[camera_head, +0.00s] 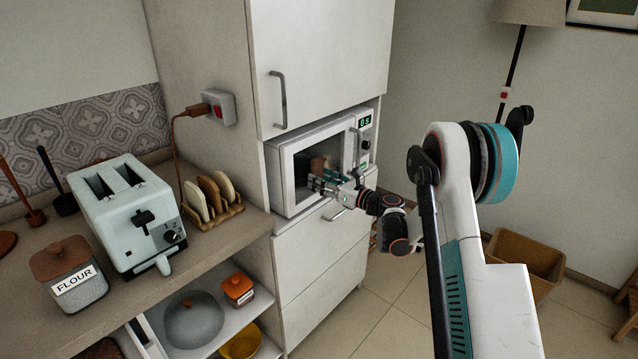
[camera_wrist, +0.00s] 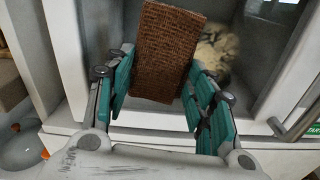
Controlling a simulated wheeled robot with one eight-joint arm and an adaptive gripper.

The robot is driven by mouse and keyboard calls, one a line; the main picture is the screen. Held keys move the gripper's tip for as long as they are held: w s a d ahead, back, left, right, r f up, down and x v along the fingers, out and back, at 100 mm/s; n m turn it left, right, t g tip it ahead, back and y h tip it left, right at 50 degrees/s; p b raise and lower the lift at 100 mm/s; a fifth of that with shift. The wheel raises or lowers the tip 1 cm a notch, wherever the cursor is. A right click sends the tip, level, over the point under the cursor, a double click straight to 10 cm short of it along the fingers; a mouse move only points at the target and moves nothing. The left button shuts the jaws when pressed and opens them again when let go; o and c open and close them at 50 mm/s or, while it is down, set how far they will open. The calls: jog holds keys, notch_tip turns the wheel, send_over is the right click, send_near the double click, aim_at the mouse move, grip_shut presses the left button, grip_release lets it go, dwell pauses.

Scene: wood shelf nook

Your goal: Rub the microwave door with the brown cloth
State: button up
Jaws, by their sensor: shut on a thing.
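The white microwave (camera_head: 343,135) sits in a nook of the tall cabinet, with its door (camera_head: 286,183) facing me. My gripper (camera_head: 322,182) is in front of the door's dark window, at its lower part. In the wrist view my gripper (camera_wrist: 155,88) has its teal fingers on both sides of the brown cloth (camera_wrist: 168,42) and is shut on it. The cloth has a woven look and stands out past the fingertips against the window. It also shows as a small brown patch in the head view (camera_head: 317,163). I cannot tell whether it touches the door.
A pale lump (camera_wrist: 218,50) shows behind the window. The control panel (camera_head: 364,145) is right of the door. A cabinet handle (camera_head: 279,99) juts out above. A counter at left holds a toaster (camera_head: 130,220), toast rack (camera_head: 215,212) and flour jar (camera_head: 75,280).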

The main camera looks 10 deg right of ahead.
aim_at(332, 167)
jog(key=shift+w+d, duration=0.8)
jog(key=shift+d, duration=0.35)
jog(key=shift+w+d, duration=0.85)
jog(key=shift+d, duration=0.3)
jog(key=shift+w+d, duration=0.8)
jog(key=shift+d, duration=0.35)
jog(key=s+a, duration=0.6)
jog(key=a, duration=0.3)
jog(key=shift+s, duration=0.15)
jog(key=shift+v, duration=2.9)
jog(key=shift+d, duration=0.15)
jog(key=v, duration=0.2)
jog(key=shift+s+d, duration=0.2)
jog(key=shift+s, duration=0.15)
